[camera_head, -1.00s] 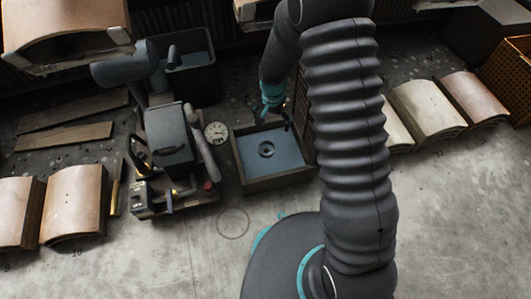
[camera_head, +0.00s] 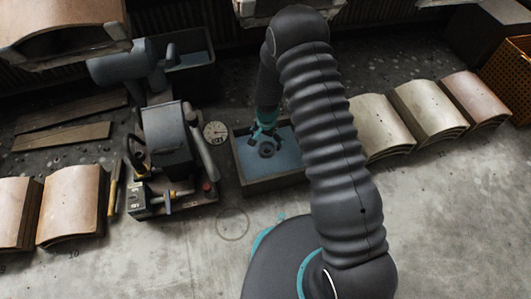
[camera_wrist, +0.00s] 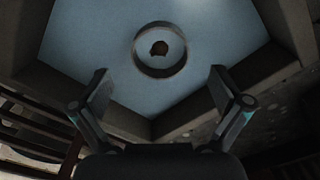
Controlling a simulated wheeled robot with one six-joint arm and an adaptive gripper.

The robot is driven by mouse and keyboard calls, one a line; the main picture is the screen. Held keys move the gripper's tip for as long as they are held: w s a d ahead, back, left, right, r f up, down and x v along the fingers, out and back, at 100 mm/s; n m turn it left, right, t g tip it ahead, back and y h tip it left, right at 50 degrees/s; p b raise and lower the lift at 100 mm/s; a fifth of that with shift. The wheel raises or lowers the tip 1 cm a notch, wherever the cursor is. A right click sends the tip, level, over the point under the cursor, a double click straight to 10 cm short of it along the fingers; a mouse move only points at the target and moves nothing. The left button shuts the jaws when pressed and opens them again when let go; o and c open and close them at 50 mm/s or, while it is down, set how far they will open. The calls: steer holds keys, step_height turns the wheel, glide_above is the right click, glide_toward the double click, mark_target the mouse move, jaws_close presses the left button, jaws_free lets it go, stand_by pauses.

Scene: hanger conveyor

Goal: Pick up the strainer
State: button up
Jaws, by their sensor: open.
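The strainer (camera_head: 266,149) is a small dark ring with a hole in its middle. It lies on the blue-grey floor of a shallow square box (camera_head: 272,183). In the wrist view the strainer (camera_wrist: 160,49) shows as a round rim around a dark centre, above the middle of the picture. My gripper (camera_head: 258,143) is over the box, close to the strainer and partly in front of it. In the wrist view my gripper (camera_wrist: 160,80) is open, its two fingers apart and empty. The strainer appears beyond the fingertips and not between them.
Curved tile stacks (camera_head: 427,108) lie to the right, others (camera_head: 72,205) at the far left. A dark bin (camera_head: 190,75) stands behind. The concrete floor in front is mostly clear.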

mark_target(267, 149)
steer(key=shift+f+b, duration=0.4)
steer(key=shift+f, duration=2.4)
steer(key=c, duration=1.4)
